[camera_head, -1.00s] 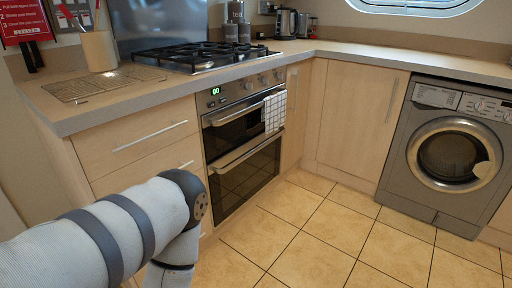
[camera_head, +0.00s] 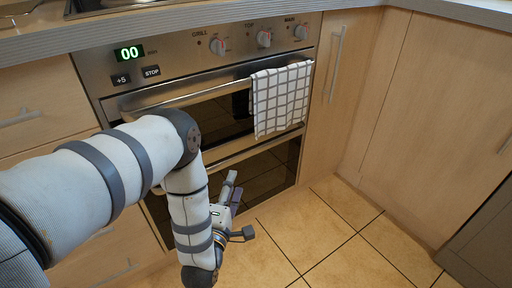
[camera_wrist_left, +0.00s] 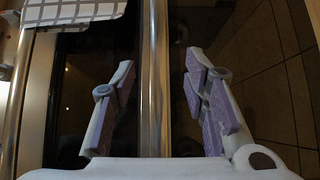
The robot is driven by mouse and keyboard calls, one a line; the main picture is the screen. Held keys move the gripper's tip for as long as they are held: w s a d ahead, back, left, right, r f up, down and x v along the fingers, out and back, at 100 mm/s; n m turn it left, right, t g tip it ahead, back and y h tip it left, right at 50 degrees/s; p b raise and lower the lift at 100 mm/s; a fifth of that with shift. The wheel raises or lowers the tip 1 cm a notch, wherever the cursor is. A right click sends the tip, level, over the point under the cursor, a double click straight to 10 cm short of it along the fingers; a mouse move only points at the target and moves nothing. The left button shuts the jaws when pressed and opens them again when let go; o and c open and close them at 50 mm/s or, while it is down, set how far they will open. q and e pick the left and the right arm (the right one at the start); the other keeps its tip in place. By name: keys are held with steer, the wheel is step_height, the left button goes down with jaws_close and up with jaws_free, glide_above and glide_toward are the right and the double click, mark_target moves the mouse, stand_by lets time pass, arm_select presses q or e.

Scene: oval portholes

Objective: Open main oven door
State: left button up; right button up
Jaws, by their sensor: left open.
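The main oven door (camera_head: 272,168) is the lower dark glass door of the built-in oven, and it looks closed. Its metal bar handle (camera_head: 262,146) runs along its top edge, partly hidden by my left arm. My left gripper (camera_head: 233,187) is in front of this door, small in the head view. In the left wrist view the open gripper (camera_wrist_left: 158,65) has one purple-grey finger on each side of the bar handle (camera_wrist_left: 153,95). Gaps show between both fingers and the bar. My right gripper is in neither view.
The upper oven door has its own handle (camera_head: 190,98) with a checked towel (camera_head: 281,98) hanging on it. Knobs (camera_head: 264,39) and a green display (camera_head: 129,53) sit above. Drawers (camera_head: 40,110) are left, cabinets (camera_head: 437,120) right. Tiled floor (camera_head: 335,240) is clear.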

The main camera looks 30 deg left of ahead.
mark_target(241, 158)
arm_select(q)
steer(key=b+x, duration=0.2)
steer(key=x, duration=0.8)
steer(key=shift+w+a+b, duration=0.25)
steer(key=shift+w+b, duration=0.1)
steer(key=shift+w+a+r, duration=0.1)
steer(key=shift+w+r, duration=0.05)
steer(key=shift+w, duration=0.2)
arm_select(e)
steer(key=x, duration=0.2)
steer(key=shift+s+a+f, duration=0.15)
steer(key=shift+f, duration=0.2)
arm_select(q)
jaws_close()
